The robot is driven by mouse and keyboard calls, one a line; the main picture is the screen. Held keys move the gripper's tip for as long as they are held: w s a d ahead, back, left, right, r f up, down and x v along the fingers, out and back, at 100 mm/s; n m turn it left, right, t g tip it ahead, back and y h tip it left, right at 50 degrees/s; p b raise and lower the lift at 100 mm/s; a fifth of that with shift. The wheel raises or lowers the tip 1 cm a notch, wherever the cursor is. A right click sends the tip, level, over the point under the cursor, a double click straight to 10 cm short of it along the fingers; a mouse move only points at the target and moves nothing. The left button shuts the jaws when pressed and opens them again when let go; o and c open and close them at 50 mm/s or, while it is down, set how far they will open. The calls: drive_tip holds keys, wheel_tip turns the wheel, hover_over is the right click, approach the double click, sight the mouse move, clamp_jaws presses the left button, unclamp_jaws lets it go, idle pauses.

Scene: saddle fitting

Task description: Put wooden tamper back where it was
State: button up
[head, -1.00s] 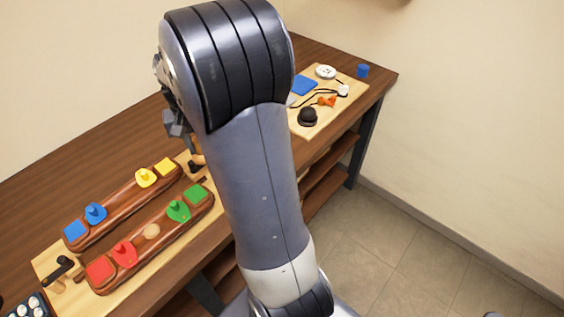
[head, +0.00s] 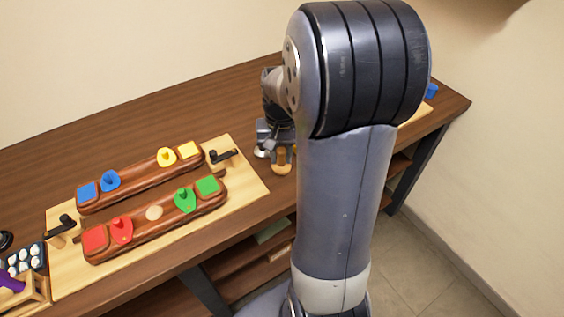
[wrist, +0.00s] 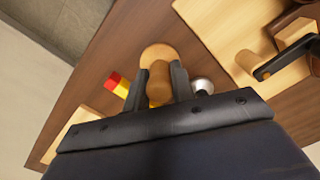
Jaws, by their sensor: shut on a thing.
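The wooden tamper (wrist: 158,85) has a round, light-wood disc and a short handle. In the wrist view my gripper (wrist: 158,75) is shut on the handle, with one dark finger on each side and the disc beyond the fingertips. In the head view the tamper (head: 281,164) hangs below my gripper (head: 275,143), just right of the light wooden board (head: 252,178). I cannot tell whether the tamper touches the table. My own arm hides part of the table to the right.
The board bears two brown bars (head: 135,188) with coloured pieces and two black-handled clamps (head: 222,156). A silver knob (wrist: 202,86) and a red-and-yellow thing (wrist: 116,84) stand near the tamper. A tray with white round pieces (head: 25,262) is at left. The table behind the board is bare.

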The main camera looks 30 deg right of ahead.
sight(281, 163)
drive_tip(key=shift+f, duration=1.5)
drive_tip(key=shift+f, duration=0.2)
drive_tip(key=o, duration=0.9)
drive_tip(key=shift+c, duration=0.2)
drive_tip(key=shift+r, duration=0.15)
wheel_tip(281, 163, up, 12)
drive_tip(key=shift+r, duration=0.1)
